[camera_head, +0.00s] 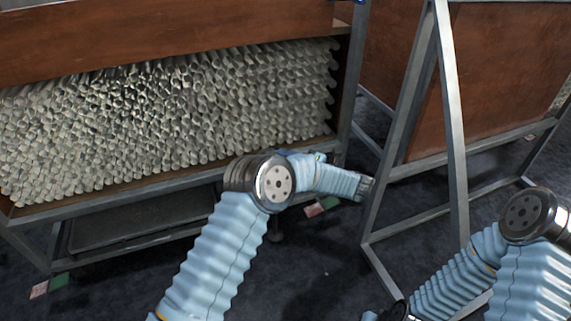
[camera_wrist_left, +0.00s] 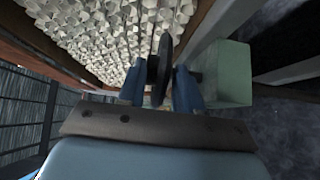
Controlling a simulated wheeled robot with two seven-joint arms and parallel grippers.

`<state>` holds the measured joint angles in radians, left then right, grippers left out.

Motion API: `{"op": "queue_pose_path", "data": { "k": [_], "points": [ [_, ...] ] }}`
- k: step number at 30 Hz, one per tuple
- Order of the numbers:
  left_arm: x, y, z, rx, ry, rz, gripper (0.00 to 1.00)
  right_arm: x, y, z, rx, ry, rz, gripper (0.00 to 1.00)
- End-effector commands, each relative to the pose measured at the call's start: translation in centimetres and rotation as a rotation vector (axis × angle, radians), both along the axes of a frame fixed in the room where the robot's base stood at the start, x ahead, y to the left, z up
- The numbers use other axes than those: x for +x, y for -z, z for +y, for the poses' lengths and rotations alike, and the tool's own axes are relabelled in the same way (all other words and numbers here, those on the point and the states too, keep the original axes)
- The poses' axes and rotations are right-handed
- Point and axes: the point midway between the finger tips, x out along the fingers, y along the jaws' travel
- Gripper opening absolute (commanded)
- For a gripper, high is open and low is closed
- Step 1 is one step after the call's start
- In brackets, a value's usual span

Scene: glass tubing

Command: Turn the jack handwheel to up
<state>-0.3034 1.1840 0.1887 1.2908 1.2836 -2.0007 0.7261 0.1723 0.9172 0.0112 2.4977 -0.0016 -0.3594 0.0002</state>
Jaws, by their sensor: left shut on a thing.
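In the left wrist view a dark, thin round wheel (camera_wrist_left: 163,68), seen nearly edge-on, stands between the two blue fingers of my left gripper (camera_wrist_left: 160,92). The gripper is shut on this wheel, which I take to be the jack handwheel. A short dark stub (camera_wrist_left: 196,77) runs from it toward a pale green block (camera_wrist_left: 228,74) on the right. In the head view my left arm reaches toward the rack's lower right corner; its fingers and the wheel cannot be made out there. My right arm is bent at the lower right, and its gripper is not in view.
A rack (camera_head: 90,222) holding many glass tubes (camera_head: 170,110) fills the left. A grey metal A-frame with a brown panel (camera_head: 485,75) stands on the right, close to my left forearm. Dark floor (camera_head: 315,265) lies open between them, with small red and green patches.

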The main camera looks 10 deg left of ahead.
Motion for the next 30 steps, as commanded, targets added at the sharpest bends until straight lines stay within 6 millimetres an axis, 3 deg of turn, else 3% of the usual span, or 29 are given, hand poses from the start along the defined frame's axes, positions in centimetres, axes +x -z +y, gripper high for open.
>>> {"op": "queue_pose_path", "data": {
  "k": [12, 30],
  "points": [
    [1.1, 0.0, 0.2, 0.002, -0.243, -0.002, 0.04, 0.0, 0.0, 0.0, 0.000, 0.000, 0.000, 0.00],
    [1.3, 0.0, 0.5, 0.002, -0.311, 0.004, 0.04, 0.0, 0.0, 0.0, 0.000, 0.000, 0.000, 0.00]
  ]
}}
